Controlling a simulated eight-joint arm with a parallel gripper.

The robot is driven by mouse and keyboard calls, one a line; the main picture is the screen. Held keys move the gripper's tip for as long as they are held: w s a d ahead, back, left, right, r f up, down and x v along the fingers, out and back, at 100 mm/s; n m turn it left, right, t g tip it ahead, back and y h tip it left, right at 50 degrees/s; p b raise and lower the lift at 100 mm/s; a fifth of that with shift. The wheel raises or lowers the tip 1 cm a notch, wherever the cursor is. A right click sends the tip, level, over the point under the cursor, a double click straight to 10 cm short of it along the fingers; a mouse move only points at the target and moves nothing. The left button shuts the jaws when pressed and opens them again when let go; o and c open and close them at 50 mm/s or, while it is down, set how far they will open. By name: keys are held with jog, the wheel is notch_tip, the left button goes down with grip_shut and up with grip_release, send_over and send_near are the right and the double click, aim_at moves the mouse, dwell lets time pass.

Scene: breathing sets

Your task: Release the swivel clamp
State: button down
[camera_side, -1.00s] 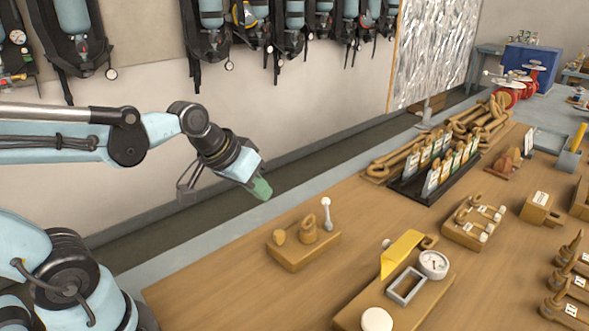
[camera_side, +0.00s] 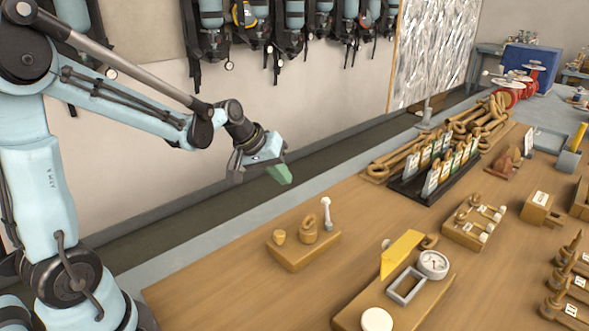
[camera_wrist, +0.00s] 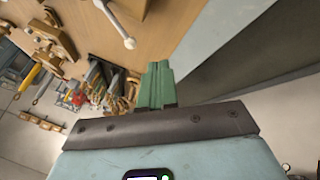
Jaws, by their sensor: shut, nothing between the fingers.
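A wooden block (camera_side: 300,256) stands on the near left part of the bench. It bears a small brown knob (camera_side: 279,237), a brown looped piece (camera_side: 309,233) and an upright pale lever (camera_side: 327,213) with a round tip. It looks like the swivel clamp, but no label is readable on it. My gripper (camera_side: 279,174) has green fingers, held together and empty. It hangs in the air above and behind the block, touching nothing. In the wrist view, the green fingers (camera_wrist: 157,85) are closed, and the pale lever (camera_wrist: 115,22) shows at the top, left of them.
A yellow-flagged fixture (camera_side: 402,254) with a white dial (camera_side: 433,263) stands to the right of the block. A black card rack (camera_side: 432,180) and brown hooked parts (camera_side: 480,118) lie farther back. Bare bench (camera_side: 210,275) lies left of the block.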

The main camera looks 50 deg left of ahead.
aim_at(327, 211)
jog(key=x, duration=0.6)
jog(key=shift+w+f, duration=0.15)
jog(key=shift+f, duration=0.1)
jog(key=shift+w+d+f, duration=0.1)
jog(key=shift+w+d, duration=0.25)
jog(key=shift+d, duration=0.2)
jog(key=shift+w+d+f, duration=0.1)
jog(key=shift+w+d, duration=0.2)
jog(key=shift+d, duration=0.25)
jog(key=shift+w+d+f, duration=0.1)
jog(key=shift+w+d, duration=0.35)
jog(key=shift+d, duration=0.05)
jog(key=shift+w+d, duration=0.65)
jog(key=shift+w, duration=0.25)
jog(key=shift+s, duration=0.15)
